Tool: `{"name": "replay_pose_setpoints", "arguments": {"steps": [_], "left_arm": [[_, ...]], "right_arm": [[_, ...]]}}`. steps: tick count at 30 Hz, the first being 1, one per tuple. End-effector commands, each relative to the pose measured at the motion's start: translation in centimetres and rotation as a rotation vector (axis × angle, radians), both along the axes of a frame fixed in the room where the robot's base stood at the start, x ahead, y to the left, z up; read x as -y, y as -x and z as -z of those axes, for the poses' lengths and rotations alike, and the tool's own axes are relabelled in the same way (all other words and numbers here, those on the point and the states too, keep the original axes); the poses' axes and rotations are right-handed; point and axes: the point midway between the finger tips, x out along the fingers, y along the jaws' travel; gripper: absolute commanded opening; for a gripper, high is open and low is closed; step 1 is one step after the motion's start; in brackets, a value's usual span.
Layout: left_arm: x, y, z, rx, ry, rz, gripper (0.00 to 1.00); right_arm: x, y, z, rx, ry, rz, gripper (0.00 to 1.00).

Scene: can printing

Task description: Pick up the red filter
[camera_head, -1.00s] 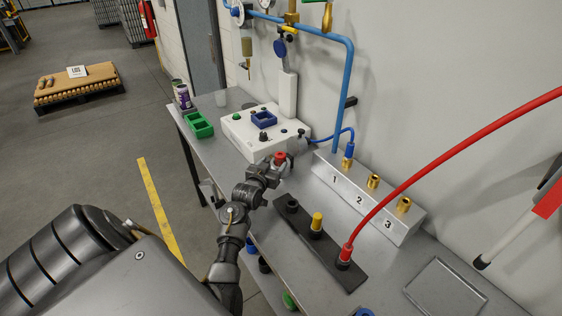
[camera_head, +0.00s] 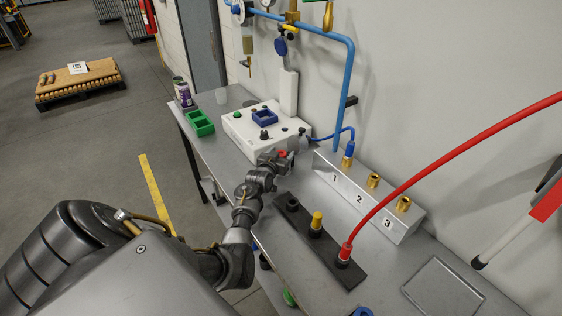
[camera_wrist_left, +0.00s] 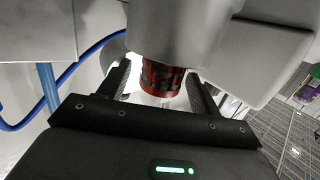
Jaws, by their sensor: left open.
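The red filter (camera_wrist_left: 161,78) is a red and dark cylinder in the left wrist view. It sits against a pale body that fills the upper middle of that view. In the head view a small red part (camera_head: 282,153) shows at my left gripper (camera_head: 277,160), beside the white control box. My left gripper is open, with one finger on each side of the filter in the left wrist view (camera_wrist_left: 160,88). Gaps show between the fingers and the filter. Much of the filter is hidden in the head view. My right gripper is not in view.
The white control box (camera_head: 245,143) with a blue tray (camera_head: 264,117) stands behind the gripper. A numbered block (camera_head: 350,185) with brass fittings and a dark plate (camera_head: 328,257) holding the red hose (camera_head: 450,157) lie to the right. A green tray (camera_head: 200,124) stands at the left.

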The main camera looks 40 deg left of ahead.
Motion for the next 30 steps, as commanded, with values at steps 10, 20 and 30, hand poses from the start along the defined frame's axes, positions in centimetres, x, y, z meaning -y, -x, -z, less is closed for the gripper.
{"name": "replay_pose_setpoints", "arguments": {"steps": [10,20,30], "left_arm": [[0.0,0.0,0.0,0.0,0.0,0.0,0.38],[0.0,0.0,0.0,0.001,0.0,0.0,0.16],[0.0,0.0,-3.8,0.006,-0.005,0.0,0.16]], "right_arm": [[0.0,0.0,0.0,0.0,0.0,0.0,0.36],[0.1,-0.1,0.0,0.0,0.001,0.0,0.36],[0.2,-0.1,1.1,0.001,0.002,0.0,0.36]]}}
